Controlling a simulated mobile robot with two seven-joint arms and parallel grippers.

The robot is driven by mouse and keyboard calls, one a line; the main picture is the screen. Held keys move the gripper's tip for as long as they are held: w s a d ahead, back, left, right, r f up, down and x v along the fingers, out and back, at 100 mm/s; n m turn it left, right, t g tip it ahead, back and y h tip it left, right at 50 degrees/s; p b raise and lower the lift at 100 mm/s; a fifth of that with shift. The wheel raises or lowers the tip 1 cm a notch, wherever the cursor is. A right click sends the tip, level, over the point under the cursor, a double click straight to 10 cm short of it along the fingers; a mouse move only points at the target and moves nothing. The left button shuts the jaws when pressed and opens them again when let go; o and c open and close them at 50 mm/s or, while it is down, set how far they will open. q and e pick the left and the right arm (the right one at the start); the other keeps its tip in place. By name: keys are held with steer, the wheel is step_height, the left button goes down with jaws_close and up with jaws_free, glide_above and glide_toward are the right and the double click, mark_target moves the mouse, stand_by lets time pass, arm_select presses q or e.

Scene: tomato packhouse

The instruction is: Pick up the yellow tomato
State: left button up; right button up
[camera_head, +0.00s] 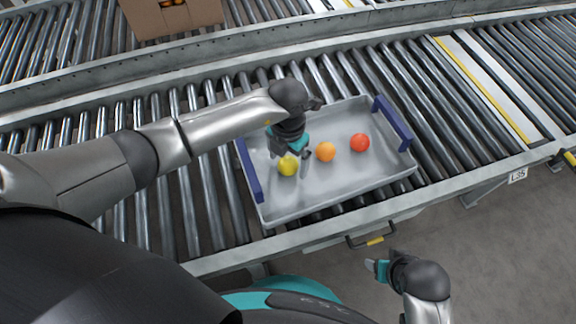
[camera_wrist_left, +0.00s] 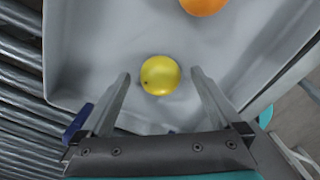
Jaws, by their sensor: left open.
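The yellow tomato (camera_head: 288,166) lies at the left side of a grey tray (camera_head: 330,193) with blue end handles. My left gripper (camera_head: 295,155) is over the tray, right at the yellow tomato in the head view. In the left wrist view the yellow tomato (camera_wrist_left: 160,75) shows between the two fingertips of the open left gripper (camera_wrist_left: 160,76), with a gap on each side. I cannot tell the exact height of the fingers over it. My right gripper (camera_head: 377,268) is off the conveyor at the lower right, and its jaw opening is unclear.
An orange tomato (camera_head: 326,151) and a red tomato (camera_head: 360,143) lie in the tray to the right of the yellow one. The tray stands on a roller conveyor (camera_head: 440,120) with a metal side rail. A cardboard box (camera_head: 172,20) stands on the conveyor behind.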

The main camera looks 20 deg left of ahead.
arm_select(q)
steer(key=shift+f, duration=0.25)
steer(key=c, duration=1)
